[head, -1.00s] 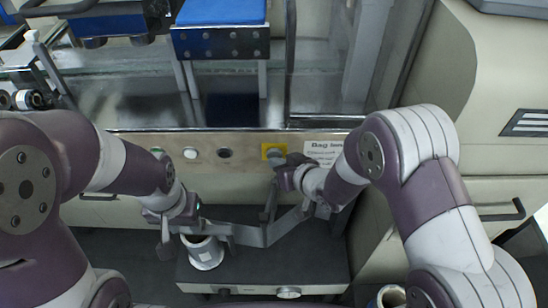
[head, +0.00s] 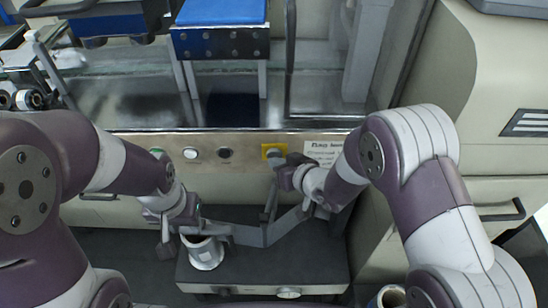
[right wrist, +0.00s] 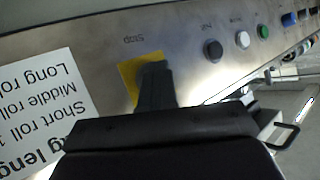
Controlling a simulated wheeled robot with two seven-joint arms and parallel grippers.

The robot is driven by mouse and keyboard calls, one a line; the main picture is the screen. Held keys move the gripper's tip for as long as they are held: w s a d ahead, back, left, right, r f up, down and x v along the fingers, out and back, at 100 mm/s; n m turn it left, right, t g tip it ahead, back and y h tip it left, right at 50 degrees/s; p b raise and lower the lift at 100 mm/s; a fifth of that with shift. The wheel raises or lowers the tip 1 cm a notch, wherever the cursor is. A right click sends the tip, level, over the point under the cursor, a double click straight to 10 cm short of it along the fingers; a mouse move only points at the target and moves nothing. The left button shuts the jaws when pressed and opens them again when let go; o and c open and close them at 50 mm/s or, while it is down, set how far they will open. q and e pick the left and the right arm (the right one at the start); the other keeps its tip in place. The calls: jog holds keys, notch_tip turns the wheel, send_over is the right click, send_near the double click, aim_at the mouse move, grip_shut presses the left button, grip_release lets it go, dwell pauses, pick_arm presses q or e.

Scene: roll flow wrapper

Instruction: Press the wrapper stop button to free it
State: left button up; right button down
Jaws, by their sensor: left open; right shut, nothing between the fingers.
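The stop button's yellow plate (head: 266,148) is on the wrapper's metal front panel (head: 125,146), and it also shows in the right wrist view (right wrist: 127,80), beside the printed word "Stop". My right gripper (head: 284,165) is shut and empty. In the right wrist view its fingertips (right wrist: 154,78) lie over the yellow plate and hide the button itself. I cannot tell whether they touch or press it. My left gripper (head: 195,243) is open, low at the front, close to a pale roll (head: 206,256).
Black (right wrist: 212,50), white (right wrist: 242,39) and green (right wrist: 263,31) buttons line the same panel. A printed label (right wrist: 38,105) is beside the yellow plate. A dark-topped cart (head: 290,262) stands below the panel. The wrapper's infeed with a blue block (head: 220,11) is above.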

jog(key=shift+w, duration=0.1)
dwell(0.3)
jog(key=shift+w+r, duration=0.1)
jog(key=shift+w, duration=0.25)
jog(key=shift+s+p, duration=0.15)
jog(key=shift+p, duration=0.15)
jog(key=s+p, duration=0.1)
jog(key=s, duration=0.5)
dwell(0.3)
jog(key=shift+s, duration=0.15)
